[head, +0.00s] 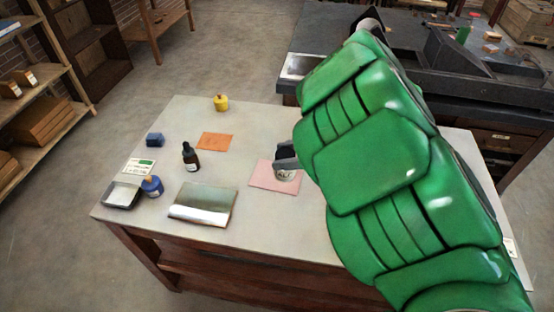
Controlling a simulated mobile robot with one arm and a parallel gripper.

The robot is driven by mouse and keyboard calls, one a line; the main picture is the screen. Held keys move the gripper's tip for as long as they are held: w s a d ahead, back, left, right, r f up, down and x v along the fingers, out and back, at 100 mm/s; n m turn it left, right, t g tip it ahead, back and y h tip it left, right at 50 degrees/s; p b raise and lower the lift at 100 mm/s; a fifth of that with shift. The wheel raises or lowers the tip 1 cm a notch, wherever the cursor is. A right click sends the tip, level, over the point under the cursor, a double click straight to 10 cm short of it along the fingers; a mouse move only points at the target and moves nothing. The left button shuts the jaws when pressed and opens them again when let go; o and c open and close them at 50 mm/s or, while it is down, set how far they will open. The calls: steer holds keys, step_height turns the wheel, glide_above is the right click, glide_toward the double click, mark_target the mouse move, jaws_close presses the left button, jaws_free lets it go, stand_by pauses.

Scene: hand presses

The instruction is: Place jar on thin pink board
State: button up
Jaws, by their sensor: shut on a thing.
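A small jar with a whitish label (284,174) is at the board's right part. My gripper (287,160) is shut on the jar from the right, with dark fingers over its upper part. My green arm covers the area to the right and hides part of the jar and board. I cannot tell whether the jar's base touches the board.
On the table (282,226) are a brown dropper bottle (190,157), an orange board (215,141), a yellow jar (221,103), a blue jar (152,186), a dark blue block (155,140), a tray (122,194) and a silvery plate (203,203). A dark press bench (330,45) stands behind.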

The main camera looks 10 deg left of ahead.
steer(key=shift+w+a+f, duration=0.65)
steer(key=shift+w+f, duration=0.7)
steer(key=shift+f, duration=0.45)
steer(key=shift+w+a+f, duration=0.6)
steer(key=shift+w+f, duration=0.8)
steer(key=shift+f, duration=0.4)
steer(key=shift+w+a+f, duration=0.65)
steer(key=shift+w+f, duration=0.7)
steer(key=shift+f, duration=0.45)
steer(key=shift+f, duration=0.1)
steer(key=o, duration=1.2)
steer(key=shift+d, duration=0.2)
steer(key=shift+r+v, duration=0.2)
steer(key=shift+v, duration=5.65)
